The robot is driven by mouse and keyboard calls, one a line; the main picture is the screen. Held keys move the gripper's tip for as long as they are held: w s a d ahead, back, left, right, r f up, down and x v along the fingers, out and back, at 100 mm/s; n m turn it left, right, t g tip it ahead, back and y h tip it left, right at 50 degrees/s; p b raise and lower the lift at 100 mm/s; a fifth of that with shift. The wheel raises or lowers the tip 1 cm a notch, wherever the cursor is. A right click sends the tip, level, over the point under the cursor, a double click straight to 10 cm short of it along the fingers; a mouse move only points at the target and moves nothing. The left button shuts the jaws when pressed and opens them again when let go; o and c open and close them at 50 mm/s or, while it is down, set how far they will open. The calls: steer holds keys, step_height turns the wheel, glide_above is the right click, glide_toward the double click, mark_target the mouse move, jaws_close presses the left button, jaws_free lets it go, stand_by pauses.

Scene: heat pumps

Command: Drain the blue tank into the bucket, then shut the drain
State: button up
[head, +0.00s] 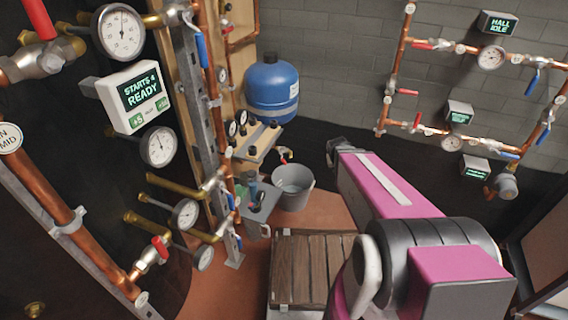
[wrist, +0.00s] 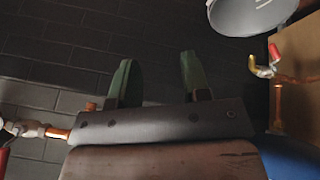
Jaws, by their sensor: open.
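The blue tank (head: 271,88) is fixed on a wooden board at the back in the head view. Its edge shows at the lower right of the wrist view (wrist: 295,160). A small drain valve (head: 285,155) with a red handle sits below the tank, above the grey bucket (head: 293,186) on the floor. In the wrist view the valve's brass spout and red handle (wrist: 264,64) and the bucket (wrist: 245,15) are at the upper right. My gripper (wrist: 157,78) is open and empty, apart from the valve. In the head view its fingers cannot be made out.
A slatted wooden pallet (head: 310,268) lies on the floor in front of the bucket. Copper pipes with gauges and valves stand close on the left, around a display reading "STARTS 4 READY" (head: 140,94). More pipework (head: 400,55) is on the grey brick wall at the right.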

steer(key=w+a+f+n+t, duration=0.1)
steer(key=w+a+f+t, duration=0.15)
steer(key=w, duration=0.45)
steer(key=n+t+y, duration=0.4)
steer(key=n+y, duration=0.5)
steer(key=y, duration=0.1)
glide_toward(285, 162)
steer(key=x, duration=1.1)
steer(key=shift+s, duration=0.1)
jaws_close()
